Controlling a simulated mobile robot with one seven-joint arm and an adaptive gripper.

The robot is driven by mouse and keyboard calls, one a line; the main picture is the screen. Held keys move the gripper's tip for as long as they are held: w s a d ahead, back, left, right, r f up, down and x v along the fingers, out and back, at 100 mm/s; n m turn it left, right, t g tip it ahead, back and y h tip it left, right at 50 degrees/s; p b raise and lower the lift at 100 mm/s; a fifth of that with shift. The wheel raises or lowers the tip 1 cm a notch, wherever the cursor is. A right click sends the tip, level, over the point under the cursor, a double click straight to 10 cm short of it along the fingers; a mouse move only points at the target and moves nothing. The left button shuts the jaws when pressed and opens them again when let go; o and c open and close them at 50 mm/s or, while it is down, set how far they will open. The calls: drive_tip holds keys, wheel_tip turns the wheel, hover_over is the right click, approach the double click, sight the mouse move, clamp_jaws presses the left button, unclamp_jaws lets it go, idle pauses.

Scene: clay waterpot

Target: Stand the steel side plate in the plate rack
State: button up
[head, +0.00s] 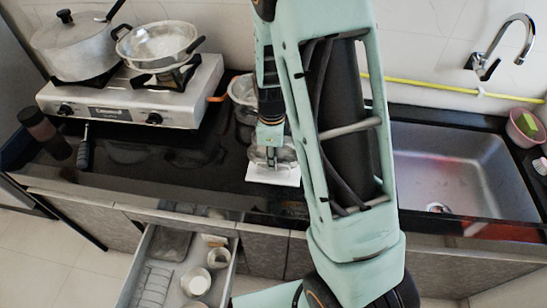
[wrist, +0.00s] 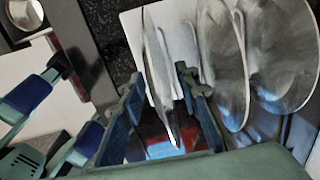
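The plate rack (head: 285,178) has a white base and stands on the dark counter, partly hidden by my arm in the head view. In the wrist view its white base (wrist: 132,22) and upright pegs show. A steel side plate (wrist: 156,75) stands nearly edge-on at the left end of the rack, between my two fingers. My gripper (wrist: 160,80) is open around this plate, with visible gaps beside it. In the head view my gripper (head: 270,145) is at the rack. Whether the plate's lower rim is fully seated in a slot is hidden.
Two more steel plates (wrist: 222,65) (wrist: 283,50) stand to the right in the rack. A glass-like container (head: 241,90) is behind. The stove (head: 135,95) with pots is left, the sink (head: 455,175) right. An open drawer (head: 232,262) with bowls juts out below.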

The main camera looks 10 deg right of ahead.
clamp_jaws()
